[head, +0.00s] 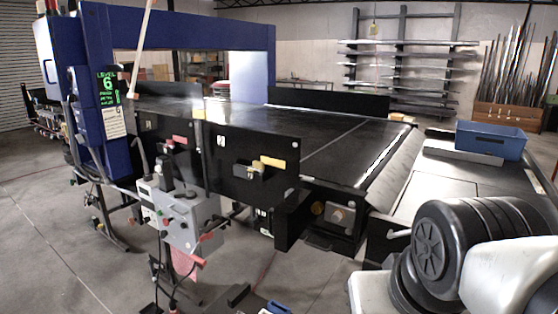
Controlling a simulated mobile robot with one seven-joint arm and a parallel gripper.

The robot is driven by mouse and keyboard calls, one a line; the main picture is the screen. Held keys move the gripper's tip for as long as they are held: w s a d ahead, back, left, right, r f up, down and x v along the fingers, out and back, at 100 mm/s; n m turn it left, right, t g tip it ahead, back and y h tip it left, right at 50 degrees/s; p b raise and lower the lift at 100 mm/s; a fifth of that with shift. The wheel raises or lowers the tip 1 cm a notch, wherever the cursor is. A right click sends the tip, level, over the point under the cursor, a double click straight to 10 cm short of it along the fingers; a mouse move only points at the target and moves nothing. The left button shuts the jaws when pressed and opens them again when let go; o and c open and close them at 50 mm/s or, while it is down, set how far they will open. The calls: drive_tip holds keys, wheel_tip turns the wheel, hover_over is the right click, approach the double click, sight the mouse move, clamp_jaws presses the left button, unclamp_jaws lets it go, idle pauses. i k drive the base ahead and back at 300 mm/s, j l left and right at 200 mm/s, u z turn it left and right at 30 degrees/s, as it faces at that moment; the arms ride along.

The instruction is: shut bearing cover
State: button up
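A dark bearing housing (340,214) sits at the near end of the conveyor, below the belt's right corner. Its front looks open, with a grey block and a round brownish part showing inside. A dark flat flap (331,243) sticks out below the opening; it looks like the cover, lowered, but its hinge is too small to make out. My arm's white and black links fill the lower right corner. My gripper is not seen, so its place relative to the cover cannot be told.
The black conveyor belt (330,135) runs through a blue detector arch (185,32). A grey control box (188,217) on a stand is left of the housing. A blue bin (491,140) rests on the right-hand bench. Open floor (70,240) lies at left.

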sight(292, 215)
drive_tip(key=i+j+z, duration=0.35)
drive_tip(key=j, duration=0.5)
drive_tip(key=i+j+z, duration=0.1)
drive_tip(key=j+z, duration=0.3)
drive_tip(key=j, duration=0.45)
drive_tip(key=j+z, duration=0.35)
drive_tip(key=j, duration=0.55)
drive_tip(key=i+j, duration=0.1)
drive_tip(key=i, duration=0.15)
